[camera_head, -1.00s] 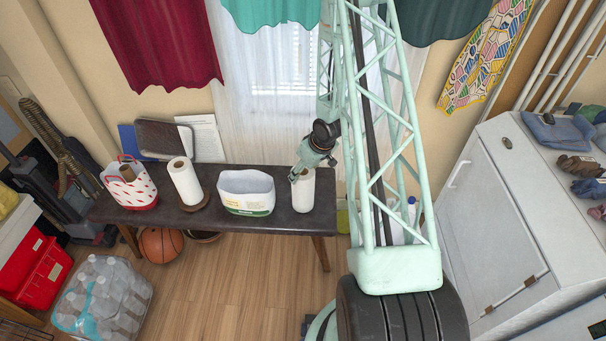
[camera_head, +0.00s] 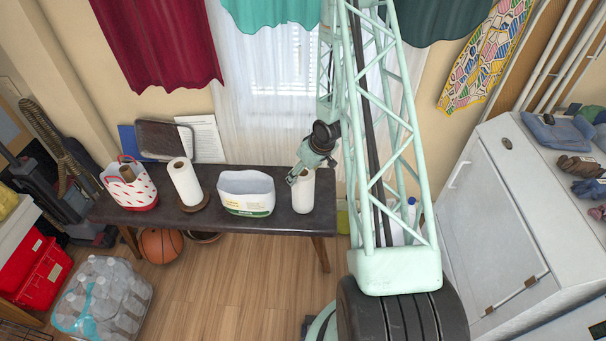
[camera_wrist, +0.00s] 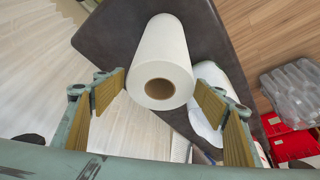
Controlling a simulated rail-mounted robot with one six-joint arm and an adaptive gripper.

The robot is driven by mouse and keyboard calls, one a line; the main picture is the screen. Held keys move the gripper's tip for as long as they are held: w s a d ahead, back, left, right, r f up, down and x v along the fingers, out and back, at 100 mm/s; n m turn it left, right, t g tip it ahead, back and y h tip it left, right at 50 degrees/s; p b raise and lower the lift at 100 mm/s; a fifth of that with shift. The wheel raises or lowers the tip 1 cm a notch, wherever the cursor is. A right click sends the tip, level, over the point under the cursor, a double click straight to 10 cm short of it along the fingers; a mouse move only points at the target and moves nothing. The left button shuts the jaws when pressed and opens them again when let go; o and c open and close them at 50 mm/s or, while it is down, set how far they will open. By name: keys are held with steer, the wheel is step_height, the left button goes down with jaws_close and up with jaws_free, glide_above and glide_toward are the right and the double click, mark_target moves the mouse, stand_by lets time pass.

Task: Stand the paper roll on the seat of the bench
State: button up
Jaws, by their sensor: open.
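A white paper roll (camera_head: 303,194) stands upright on the right end of the dark bench seat (camera_head: 270,172). My gripper (camera_head: 298,176) is at the top of this roll, partly covering it in the head view. In the wrist view the roll (camera_wrist: 163,50) shows its cardboard core towards the camera, with its far end against the bench seat (camera_wrist: 105,40). My gripper (camera_wrist: 160,92) is open there, one finger on each side of the roll's near end, with visible gaps between the pads and the paper.
A white tub (camera_head: 246,205) stands just left of the roll. Further left are another paper roll (camera_head: 184,178) on a wooden holder and a red-spotted basket (camera_head: 140,190). Boards lean behind the bench by the curtained window. A basketball (camera_head: 160,245) lies under it.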

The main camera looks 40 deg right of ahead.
steer(key=shift+r, duration=0.1)
steer(key=p+v, duration=0.2)
steer(key=v, duration=1)
stand_by(0.4)
steer(key=shift+r, duration=0.1)
stand_by(0.4)
steer(key=w+a+r+h, duration=0.1)
steer(key=a+r, duration=0.2)
steer(key=r, duration=0.7)
steer(key=a+r+h, duration=0.1)
steer(key=a+r, duration=0.1)
steer(key=r, duration=0.7)
steer(key=s+a+r, duration=0.3)
steer(key=a+r, duration=0.3)
steer(key=r, duration=0.3)
steer(key=s+a+r, duration=0.2)
steer(key=a+r, duration=0.3)
steer(key=r, duration=0.3)
steer(key=s+a+r, duration=0.5)
steer(key=s+a, duration=0.2)
steer(key=s, duration=0.2)
steer(key=s+a+r+y, duration=0.1)
steer(key=s+a+r, duration=0.3)
steer(key=s+a, duration=0.4)
steer(key=s+a+r+y, duration=0.1)
steer(key=s+a+r, duration=0.4)
steer(key=s+a, duration=0.3)
steer(key=shift+s+r, duration=0.3)
steer(key=shift+s, duration=0.75)
